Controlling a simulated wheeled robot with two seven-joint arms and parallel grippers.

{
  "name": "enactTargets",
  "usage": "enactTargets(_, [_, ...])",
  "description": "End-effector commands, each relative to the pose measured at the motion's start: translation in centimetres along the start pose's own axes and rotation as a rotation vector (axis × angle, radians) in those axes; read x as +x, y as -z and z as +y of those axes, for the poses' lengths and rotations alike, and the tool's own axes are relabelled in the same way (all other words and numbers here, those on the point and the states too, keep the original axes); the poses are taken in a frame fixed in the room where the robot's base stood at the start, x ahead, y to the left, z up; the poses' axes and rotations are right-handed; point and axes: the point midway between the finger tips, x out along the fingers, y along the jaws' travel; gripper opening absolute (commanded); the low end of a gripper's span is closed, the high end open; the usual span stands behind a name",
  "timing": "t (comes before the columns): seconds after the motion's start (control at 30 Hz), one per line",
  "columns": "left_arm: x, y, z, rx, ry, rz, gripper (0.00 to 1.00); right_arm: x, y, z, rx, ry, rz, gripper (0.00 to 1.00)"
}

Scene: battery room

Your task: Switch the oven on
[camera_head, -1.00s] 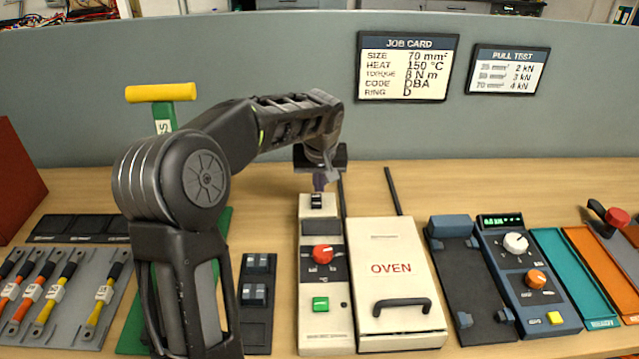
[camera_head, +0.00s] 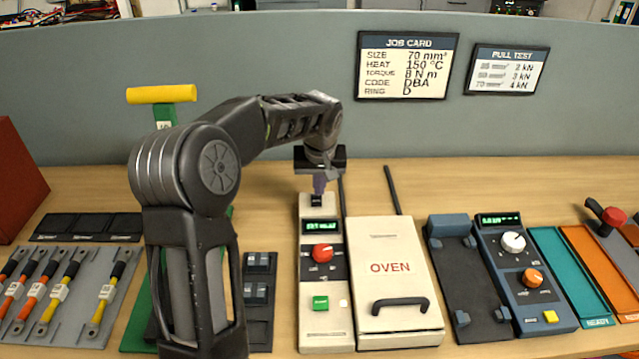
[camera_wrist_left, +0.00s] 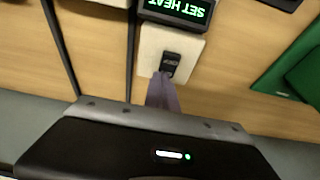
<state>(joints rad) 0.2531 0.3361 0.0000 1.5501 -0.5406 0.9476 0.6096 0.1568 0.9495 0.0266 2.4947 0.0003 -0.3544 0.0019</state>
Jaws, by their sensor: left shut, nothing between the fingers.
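The oven (camera_head: 390,244) is a cream box with a dark handle, right of its cream control panel (camera_head: 312,339). The panel has a lit green display (camera_head: 321,227), a red knob (camera_head: 323,253), a green button (camera_head: 320,303) and a small black rocker switch (camera_head: 316,201) at its far end. In the left wrist view the display (camera_wrist_left: 180,8) reads SET HEAT, and the switch (camera_wrist_left: 170,64) lies just past the fingertips. My left gripper (camera_head: 319,190) is shut and empty, pointing down at the switch, touching or very close to it. My right gripper is not in view.
A job card (camera_head: 405,68) on the grey partition lists heat 150 °C. A dark cradle (camera_head: 466,275) and a blue tester (camera_head: 527,275) stand to the right. Cables lie on a grey rack (camera_head: 70,297) at left. Bare bench lies behind the panel.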

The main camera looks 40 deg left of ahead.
Motion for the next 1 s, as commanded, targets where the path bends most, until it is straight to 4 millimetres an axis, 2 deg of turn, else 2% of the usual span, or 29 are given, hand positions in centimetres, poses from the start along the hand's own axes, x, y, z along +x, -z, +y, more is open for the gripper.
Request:
enactTargets(0.3, [-0.4,-1.4,0.0,0.002,0.002,-0.007,0.0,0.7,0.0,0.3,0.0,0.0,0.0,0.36])
enactTargets(0.77, [-0.6,-1.4,0.0,0.001,0.001,-0.003,0.0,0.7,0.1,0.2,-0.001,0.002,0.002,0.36])
enactTargets(1.0, [-3.0,-0.7,-0.3,0.001,0.0,-0.001,0.0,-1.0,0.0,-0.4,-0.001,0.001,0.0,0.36])
